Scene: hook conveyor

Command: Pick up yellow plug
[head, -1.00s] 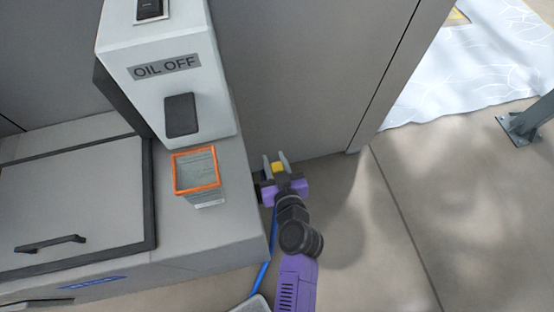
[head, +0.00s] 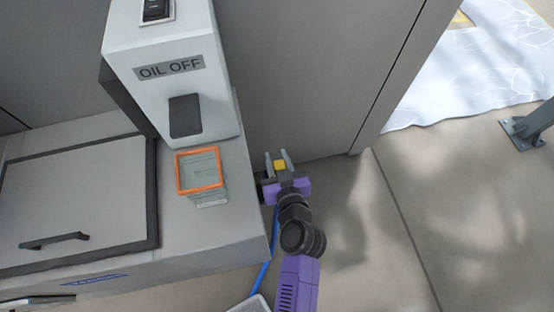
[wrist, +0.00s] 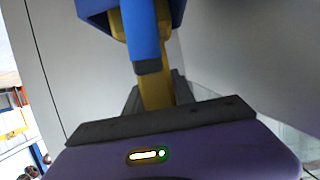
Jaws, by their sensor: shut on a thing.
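The yellow plug (head: 280,165) shows as a small yellow block between the grey fingers of my gripper (head: 281,160), beside the right side of the grey machine. In the wrist view, a yellow piece (wrist: 156,92) stands between the dark fingers of my gripper (wrist: 155,98), with a blue part (wrist: 146,35) in front of its upper portion. My gripper is shut on the yellow plug. The plug's far end is out of sight, and I cannot tell whether it touches anything beyond the fingers.
The grey machine (head: 215,235) stands left of my gripper, with an "OIL OFF" box (head: 170,100) and an orange-rimmed clear container (head: 202,180) on top. A blue cable (head: 263,275) runs down beside it. A grey wall panel (head: 310,80) is behind. Open floor (head: 400,240) lies right.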

